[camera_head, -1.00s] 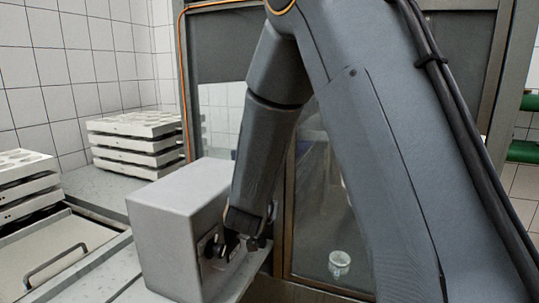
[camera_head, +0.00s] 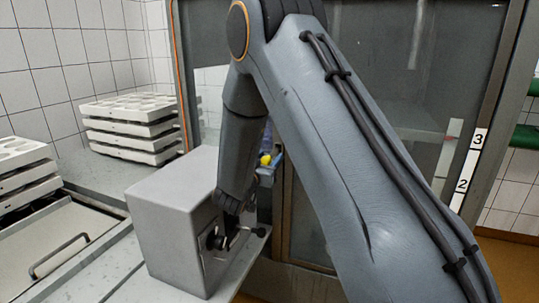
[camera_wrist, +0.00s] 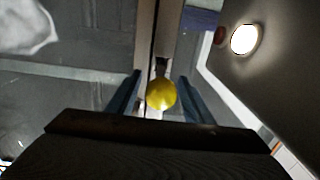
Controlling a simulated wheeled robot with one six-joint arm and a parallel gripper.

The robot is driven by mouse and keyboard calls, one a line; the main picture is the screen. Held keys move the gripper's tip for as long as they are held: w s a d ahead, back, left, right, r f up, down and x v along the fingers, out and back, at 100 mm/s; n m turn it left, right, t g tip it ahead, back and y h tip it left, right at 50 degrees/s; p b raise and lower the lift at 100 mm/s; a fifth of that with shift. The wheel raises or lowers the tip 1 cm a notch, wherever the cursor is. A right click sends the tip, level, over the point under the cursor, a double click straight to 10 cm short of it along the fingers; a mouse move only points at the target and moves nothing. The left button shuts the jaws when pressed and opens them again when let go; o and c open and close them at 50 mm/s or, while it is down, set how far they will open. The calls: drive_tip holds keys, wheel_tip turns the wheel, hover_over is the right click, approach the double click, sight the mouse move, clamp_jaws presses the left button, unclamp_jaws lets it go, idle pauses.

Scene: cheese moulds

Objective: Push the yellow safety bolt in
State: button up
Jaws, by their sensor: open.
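The yellow bolt's round knob (camera_wrist: 162,94) shows in the wrist view, in front of a narrow vertical seam with light metal strips. My gripper (camera_wrist: 160,76) is open, with one blue-grey finger on each side of the knob. Gaps show between the knob and both fingers; I cannot tell how deep it sits between them. In the head view the yellow knob (camera_head: 265,160) shows small, just right of my forearm, beside a blue piece. My forearm hides most of the area around it, and the bolt's shaft is mostly hidden.
A grey box (camera_head: 165,225) with dark fittings on its front stands on the bench left of my arm. Stacked white moulds (camera_head: 130,128) stand farther back. A framed glass door (camera_head: 310,225) lies behind my arm. A bright round lamp (camera_wrist: 244,39) shows in the wrist view.

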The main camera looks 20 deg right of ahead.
sight(273, 152)
drive_tip(key=shift+w+d, duration=0.3)
drive_tip(key=shift+w, duration=0.2)
clamp_jaws()
drive_tip(key=shift+b+x, duration=0.7)
drive_tip(key=shift+x, duration=1.05)
unclamp_jaws()
drive_tip(key=shift+a, duration=0.1)
